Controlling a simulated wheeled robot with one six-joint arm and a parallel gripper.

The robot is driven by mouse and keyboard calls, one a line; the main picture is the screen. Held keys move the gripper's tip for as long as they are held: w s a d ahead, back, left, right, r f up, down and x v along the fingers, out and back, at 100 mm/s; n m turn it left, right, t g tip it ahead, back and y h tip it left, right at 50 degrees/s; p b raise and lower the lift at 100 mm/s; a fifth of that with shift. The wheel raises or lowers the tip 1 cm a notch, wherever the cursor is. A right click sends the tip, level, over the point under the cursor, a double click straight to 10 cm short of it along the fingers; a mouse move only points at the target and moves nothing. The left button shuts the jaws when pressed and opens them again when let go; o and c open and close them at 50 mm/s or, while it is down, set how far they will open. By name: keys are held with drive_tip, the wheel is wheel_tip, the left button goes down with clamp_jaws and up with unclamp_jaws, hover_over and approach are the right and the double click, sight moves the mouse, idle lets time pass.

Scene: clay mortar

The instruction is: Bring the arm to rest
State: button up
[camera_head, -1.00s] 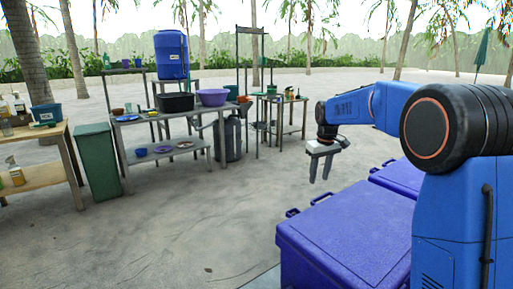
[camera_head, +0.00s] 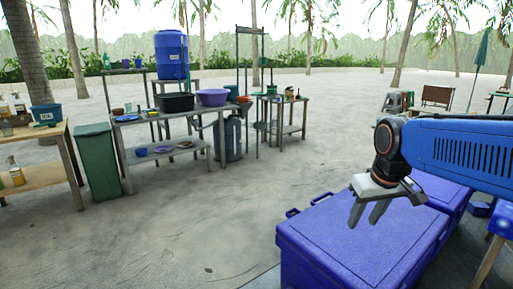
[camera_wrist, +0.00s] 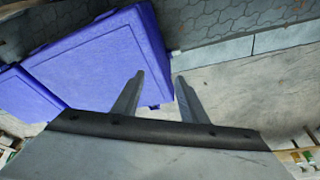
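My gripper (camera_head: 369,214) hangs above the near blue-purple box in the head view, with its two grey fingers pointing down. In the wrist view the gripper (camera_wrist: 158,78) has its fingers apart with nothing between them. My blue arm reaches in from the right edge of the head view, with the wrist near the right of centre.
A blue-purple lidded box (camera_head: 345,250) stands below my gripper, and it also shows in the wrist view (camera_wrist: 95,60). A second box (camera_head: 437,190) is behind it. A washing table (camera_head: 165,115), green bin (camera_head: 97,160) and wooden shelf (camera_head: 35,178) stand left. Sandy ground between is clear.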

drive_tip(key=s+f+m, duration=0.1)
drive_tip(key=s+f, duration=0.3)
drive_tip(key=s, duration=0.4)
drive_tip(key=s+d+f+t, duration=0.1)
drive_tip(key=s+f, duration=0.3)
drive_tip(key=s, duration=0.5)
drive_tip(key=shift+f+m, duration=0.25)
drive_tip(key=shift+m, duration=0.15)
